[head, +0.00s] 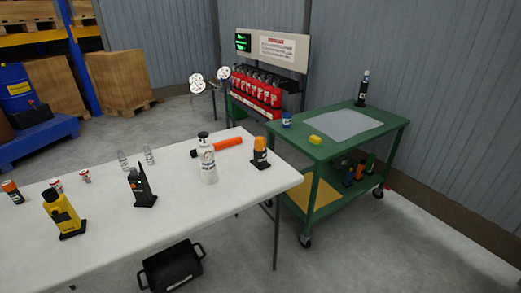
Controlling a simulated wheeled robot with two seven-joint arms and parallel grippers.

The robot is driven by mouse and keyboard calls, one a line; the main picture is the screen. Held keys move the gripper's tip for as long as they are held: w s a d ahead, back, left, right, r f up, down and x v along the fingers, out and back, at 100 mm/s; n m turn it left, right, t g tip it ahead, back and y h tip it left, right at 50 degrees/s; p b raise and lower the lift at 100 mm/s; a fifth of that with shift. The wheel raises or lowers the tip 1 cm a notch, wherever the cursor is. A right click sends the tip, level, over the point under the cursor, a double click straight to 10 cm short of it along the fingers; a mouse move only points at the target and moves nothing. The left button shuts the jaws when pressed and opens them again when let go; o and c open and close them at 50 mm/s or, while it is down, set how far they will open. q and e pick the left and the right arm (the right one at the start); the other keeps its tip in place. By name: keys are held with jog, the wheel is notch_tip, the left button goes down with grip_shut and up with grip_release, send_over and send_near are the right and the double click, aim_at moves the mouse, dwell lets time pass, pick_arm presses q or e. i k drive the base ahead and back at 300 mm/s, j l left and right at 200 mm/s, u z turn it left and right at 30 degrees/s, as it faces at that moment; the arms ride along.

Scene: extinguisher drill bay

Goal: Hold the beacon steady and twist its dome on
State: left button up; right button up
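Neither of my grippers shows in the head view. On the white table (120,232), a small upright item with an orange top and dark base (261,152) stands near the right end; it may be the beacon, but I cannot tell for sure. A similar orange and dark item (12,191) stands at the far left edge of the picture. I cannot tell a separate dome from a beacon body at this size.
The table also holds a white bottle (207,160), an orange-handled hammer (222,145), a yellow device (62,213) and a black device (141,186). A green cart (390,127) stands right, a black crate (172,267) below. The table's front middle is clear.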

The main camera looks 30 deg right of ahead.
aim_at(259, 142)
jog(key=i+l+u, duration=0.2)
jog(key=l, duration=0.5)
jog(key=l+u, duration=0.2)
jog(key=l, duration=0.45)
jog(key=l+u, duration=0.2)
jog(key=l, duration=0.5)
jog(key=l+u, duration=0.2)
jog(key=l, duration=0.5)
jog(key=k+l+u, duration=0.2)
jog(key=l, duration=0.5)
jog(key=l+u, duration=0.2)
jog(key=l, duration=0.5)
